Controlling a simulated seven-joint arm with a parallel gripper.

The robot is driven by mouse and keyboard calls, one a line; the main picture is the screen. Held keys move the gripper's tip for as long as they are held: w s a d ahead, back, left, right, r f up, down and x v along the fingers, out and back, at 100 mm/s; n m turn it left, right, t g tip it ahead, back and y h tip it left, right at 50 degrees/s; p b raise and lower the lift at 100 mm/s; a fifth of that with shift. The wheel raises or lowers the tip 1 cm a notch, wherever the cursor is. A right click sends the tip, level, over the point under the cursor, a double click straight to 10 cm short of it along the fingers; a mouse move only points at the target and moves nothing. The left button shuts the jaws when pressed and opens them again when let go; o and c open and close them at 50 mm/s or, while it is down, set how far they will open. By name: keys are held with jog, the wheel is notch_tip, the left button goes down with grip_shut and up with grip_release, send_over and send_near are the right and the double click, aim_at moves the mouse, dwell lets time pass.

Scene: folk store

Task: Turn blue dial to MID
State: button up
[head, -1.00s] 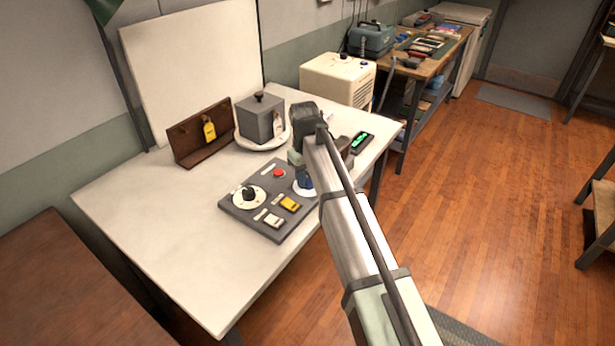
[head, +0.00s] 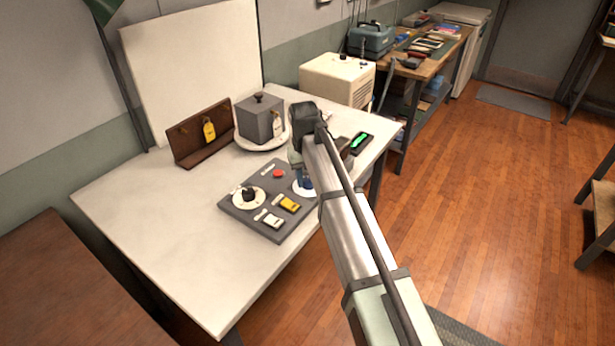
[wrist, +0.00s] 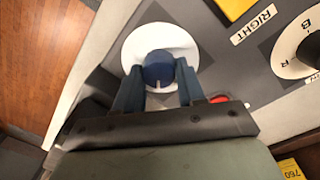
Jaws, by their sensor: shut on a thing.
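The blue dial (wrist: 158,69) sits on a round white plate (wrist: 187,42) on the grey control panel (wrist: 222,62). A pale pointer line shows on the dial's face, on the side toward my gripper. My gripper (wrist: 157,85) is shut on the blue dial, one finger on each side. In the head view the dial (head: 307,184) is partly behind my arm, at the right end of the panel (head: 240,212). Any MID mark by the dial is hidden or not readable.
The panel also bears a black dial (head: 249,194), a red button (head: 278,174), a yellow switch (head: 287,203) and a white switch (head: 269,220). A grey box (head: 259,121) and a brown key rack (head: 203,133) stand behind. The table's front left is clear.

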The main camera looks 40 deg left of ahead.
aim_at(306, 179)
jog(key=o, duration=1.1)
jog(key=shift+c, duration=0.2)
notch_tip(306, 179, up, 14)
jog(key=shift+s+a, duration=0.2)
jog(key=shift+s, duration=0.1)
jog(key=shift+f, duration=0.1)
